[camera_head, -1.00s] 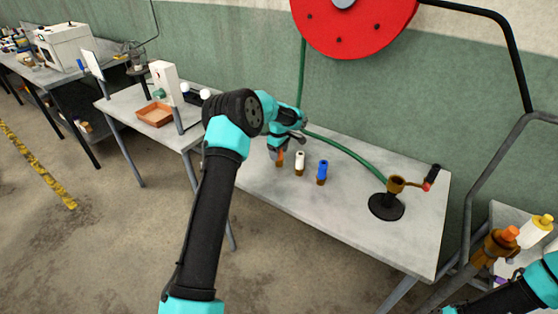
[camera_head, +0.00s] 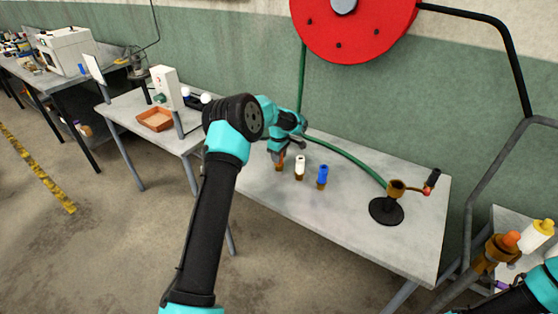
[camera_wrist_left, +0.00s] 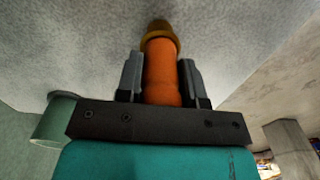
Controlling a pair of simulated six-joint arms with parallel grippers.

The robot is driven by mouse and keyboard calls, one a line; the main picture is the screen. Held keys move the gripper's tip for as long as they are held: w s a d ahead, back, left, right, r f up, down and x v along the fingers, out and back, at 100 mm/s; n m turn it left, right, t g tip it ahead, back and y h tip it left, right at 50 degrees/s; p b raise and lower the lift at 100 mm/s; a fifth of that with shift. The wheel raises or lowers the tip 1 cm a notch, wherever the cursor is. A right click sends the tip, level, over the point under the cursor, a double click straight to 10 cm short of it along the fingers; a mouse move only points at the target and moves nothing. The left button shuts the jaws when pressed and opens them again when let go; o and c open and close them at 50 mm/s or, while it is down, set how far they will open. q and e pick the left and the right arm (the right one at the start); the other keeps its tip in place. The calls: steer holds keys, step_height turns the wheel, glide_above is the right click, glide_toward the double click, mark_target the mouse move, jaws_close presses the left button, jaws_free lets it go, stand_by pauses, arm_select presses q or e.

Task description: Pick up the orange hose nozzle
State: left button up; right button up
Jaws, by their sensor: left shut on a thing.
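The orange hose nozzle (camera_wrist_left: 161,72) is between the two fingers of my left gripper (camera_wrist_left: 160,80) in the left wrist view, its brass end pointing away from the gripper. The fingers are shut on its orange body. In the head view the left gripper (camera_head: 279,156) is over the table, and only a small part of the orange nozzle (camera_head: 280,165) shows below it. I cannot tell whether the nozzle still touches the table. At the lower right of the head view, part of my right arm shows; its gripper cannot be made out.
A white nozzle (camera_head: 300,167) and a blue nozzle (camera_head: 322,176) stand upright to the right on the grey table (camera_head: 370,240). A green hose (camera_head: 350,155) runs to a black-based brass stand (camera_head: 386,209). A red reel (camera_head: 350,30) hangs above. The table's front is clear.

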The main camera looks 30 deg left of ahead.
arm_select(q)
steer(key=shift+s+d+r, duration=0.1)
steer(key=shift+s+r, duration=0.05)
steer(key=shift+r, duration=0.75)
steer(key=shift+s+d+r, duration=0.1)
steer(key=shift+s+r, duration=0.05)
steer(key=shift+r, duration=0.75)
steer(key=s+d+r, duration=0.1)
steer(key=s+d, duration=0.7)
steer(key=s, duration=0.5)
steer(key=shift+r, duration=0.2)
arm_select(e)
steer(key=shift+o, duration=0.2)
